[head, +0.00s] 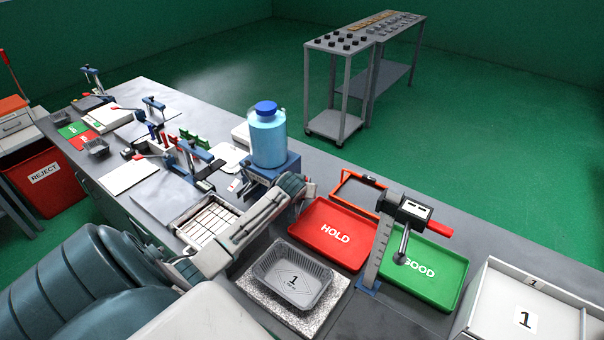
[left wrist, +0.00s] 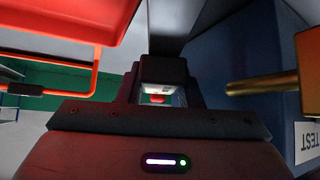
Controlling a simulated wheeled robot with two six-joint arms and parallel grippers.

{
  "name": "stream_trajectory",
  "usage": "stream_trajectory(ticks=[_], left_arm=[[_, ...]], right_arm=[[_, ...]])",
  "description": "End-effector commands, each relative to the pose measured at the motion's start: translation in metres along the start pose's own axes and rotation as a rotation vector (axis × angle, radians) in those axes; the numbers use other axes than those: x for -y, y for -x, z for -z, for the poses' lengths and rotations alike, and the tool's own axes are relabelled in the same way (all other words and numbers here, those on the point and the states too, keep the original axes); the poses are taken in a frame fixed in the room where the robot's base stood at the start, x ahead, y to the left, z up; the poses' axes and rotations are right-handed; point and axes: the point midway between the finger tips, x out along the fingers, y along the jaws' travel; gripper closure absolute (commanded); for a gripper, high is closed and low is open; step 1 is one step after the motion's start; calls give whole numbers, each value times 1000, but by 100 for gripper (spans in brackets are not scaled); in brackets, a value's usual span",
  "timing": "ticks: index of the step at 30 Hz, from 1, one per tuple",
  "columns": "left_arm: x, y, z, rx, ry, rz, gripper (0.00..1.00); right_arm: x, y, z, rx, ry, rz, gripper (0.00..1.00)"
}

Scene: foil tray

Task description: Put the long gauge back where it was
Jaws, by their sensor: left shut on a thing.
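My left gripper (head: 298,192) is between the blue test stand and the red HOLD tray, at the end of the arm reaching in from the left. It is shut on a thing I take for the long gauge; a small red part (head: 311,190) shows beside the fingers. In the left wrist view a red bit (left wrist: 158,98) shows between the jaws (left wrist: 163,75). The rest of the held thing is hidden, so its length and tilt cannot be told. My right gripper is not in view.
The blue stand (head: 262,178) with a water jug (head: 267,140) is close to the gripper; its brass rod (left wrist: 262,86) shows in the wrist view. The HOLD tray (head: 352,262), red frame (head: 345,177), upright post (head: 376,258), GOOD tray (head: 440,300) and foil tray (head: 265,272) crowd nearby.

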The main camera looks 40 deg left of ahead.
Motion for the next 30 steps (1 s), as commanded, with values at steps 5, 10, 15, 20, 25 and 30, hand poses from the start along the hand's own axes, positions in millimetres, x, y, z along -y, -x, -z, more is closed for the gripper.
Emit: stream_trajectory(ticks=[5, 10, 15, 20, 25, 30], left_arm=[[0, 0, 0, 0, 0, 0, 46], [0, 0, 0, 0, 0, 0, 46], [0, 5, 6, -2, -1, 0, 46], [0, 21, 5, -2, -3, 0, 46], [0, 52, 5, -4, -3, -1, 46], [1, 84, 6, -4, -4, 0, 46]], right_arm=[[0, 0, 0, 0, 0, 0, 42], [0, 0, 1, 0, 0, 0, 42], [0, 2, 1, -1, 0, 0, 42], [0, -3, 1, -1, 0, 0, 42], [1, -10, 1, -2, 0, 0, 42], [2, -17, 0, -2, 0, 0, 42]])
